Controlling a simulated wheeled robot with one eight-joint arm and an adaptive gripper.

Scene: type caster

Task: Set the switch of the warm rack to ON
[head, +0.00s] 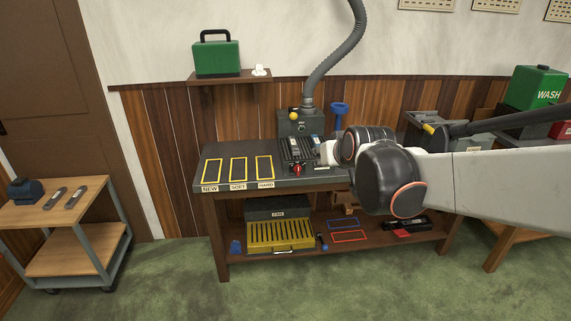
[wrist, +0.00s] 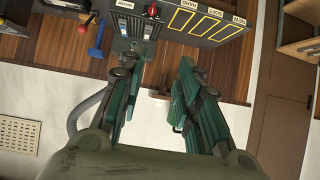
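The warm rack (head: 286,156) is a dark ribbed unit on the bench, with grey bars standing in it. Its red switch (head: 297,168) is on the front edge; its setting is too small to read. In the wrist view, which is upside down, the red switch (wrist: 151,11) shows at the top, beside a white label (wrist: 125,5). My gripper (wrist: 155,66) has two green fingers spread apart with nothing between them. It is apart from the switch. In the head view my arm hides the gripper and part of the bench's right side.
Yellow-outlined slots (head: 238,169) lie left of the rack. A grey hose (head: 340,48) rises from a box (head: 300,123) behind it. A blue funnel-like tool (head: 339,112) stands behind the bench. A cart (head: 62,205) stands at left; the floor in front is clear.

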